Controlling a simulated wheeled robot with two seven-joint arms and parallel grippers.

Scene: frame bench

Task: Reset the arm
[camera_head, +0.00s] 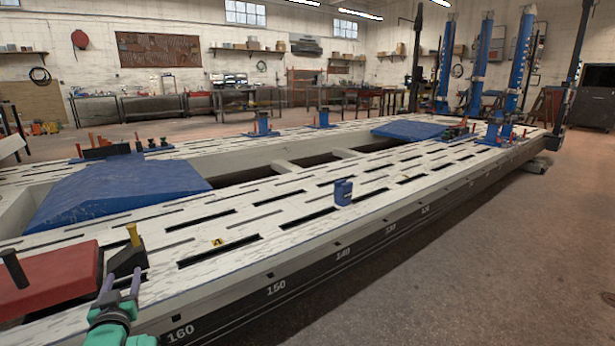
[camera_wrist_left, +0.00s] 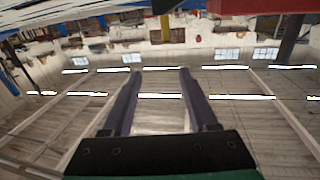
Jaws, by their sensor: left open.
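My left gripper (camera_head: 122,282) is at the lower left of the head view, with its teal wrist at the bottom edge. Its two grey fingers point up, apart, just in front of a black block with a yellow handle (camera_head: 127,262). I cannot tell whether they touch that block. In the left wrist view the gripper (camera_wrist_left: 160,74) is open with nothing between its fingers. That view is upside down and shows mostly ceiling and windows. My right gripper is in neither view.
The long slotted white frame bench (camera_head: 290,222) fills the middle. On it are a blue canister (camera_head: 343,192), a small yellow piece (camera_head: 217,242), a red block (camera_head: 50,280), and blue ramps (camera_head: 118,190) and (camera_head: 410,130). Open floor (camera_head: 480,260) lies to the right.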

